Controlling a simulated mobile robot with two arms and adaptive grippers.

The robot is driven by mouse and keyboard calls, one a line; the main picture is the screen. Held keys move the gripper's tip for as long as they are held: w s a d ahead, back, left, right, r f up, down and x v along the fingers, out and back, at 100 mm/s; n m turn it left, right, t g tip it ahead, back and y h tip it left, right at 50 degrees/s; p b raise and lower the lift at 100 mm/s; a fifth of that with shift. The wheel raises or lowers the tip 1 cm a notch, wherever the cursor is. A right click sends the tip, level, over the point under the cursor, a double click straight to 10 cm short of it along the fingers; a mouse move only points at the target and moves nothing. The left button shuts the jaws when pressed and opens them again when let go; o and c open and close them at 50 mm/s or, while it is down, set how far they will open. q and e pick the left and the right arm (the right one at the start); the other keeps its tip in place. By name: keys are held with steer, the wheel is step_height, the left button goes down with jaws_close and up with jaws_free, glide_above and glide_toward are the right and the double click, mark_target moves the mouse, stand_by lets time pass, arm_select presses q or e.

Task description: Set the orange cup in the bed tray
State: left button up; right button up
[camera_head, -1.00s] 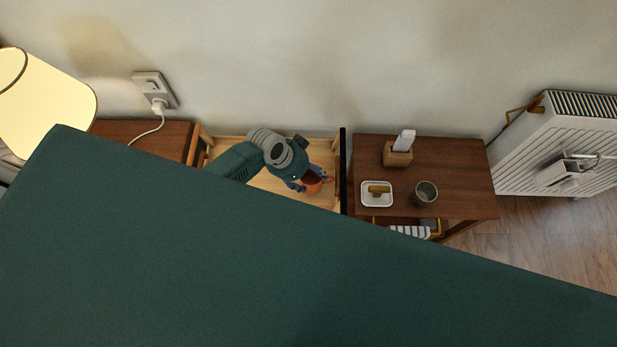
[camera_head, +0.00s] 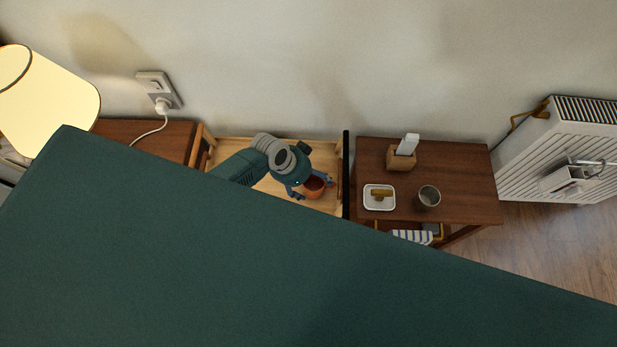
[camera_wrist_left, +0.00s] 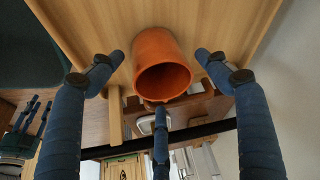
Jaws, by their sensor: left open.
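The orange cup (camera_head: 314,188) is on the light wooden bed tray (camera_head: 230,147), near its right end. In the left wrist view the cup (camera_wrist_left: 161,68) shows its open mouth, with the tray's wooden surface (camera_wrist_left: 100,25) behind it. My left gripper (camera_head: 311,185) is at the cup, its blue fingers spread around it. In the wrist view the fingers of this gripper (camera_wrist_left: 159,85) are open, with gaps on both sides of the cup. A second set of blue fingers (camera_wrist_left: 31,115), apparently my right gripper, shows small at the lower left; its opening is unclear.
A dark wooden side table (camera_head: 460,180) right of the tray holds a white dish (camera_head: 379,204), a grey cup (camera_head: 429,196) and a wooden holder (camera_head: 401,161). A lit lamp (camera_head: 45,95) is at the left. A wide green surface (camera_head: 250,270) fills the foreground. A radiator (camera_head: 550,150) stands right.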

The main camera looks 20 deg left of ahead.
arm_select(q)
steer(key=p+v, duration=0.1)
steer(key=v, duration=1.1)
steer(key=s+d+r+n, duration=0.3)
steer(key=s+r, duration=0.2)
steer(key=s, duration=0.2)
steer(key=s+a+r+n+y, duration=0.3)
steer(key=s+a+r+n, duration=0.25)
steer(key=s, duration=0.25)
step_height(320, 180, down, 26)
steer(key=s, duration=0.2)
steer(key=s+a+f+g, duration=0.1)
steer(key=s+a+f, duration=0.1)
steer(key=s+f, duration=0.6)
steer(key=s+a+f, duration=0.1)
steer(key=s+f, duration=0.7)
steer(key=s, duration=0.1)
steer(key=shift+a+m+g+y, duration=0.3)
steer(key=shift+a+m+g, duration=0.1)
steer(key=shift+m, duration=0.05)
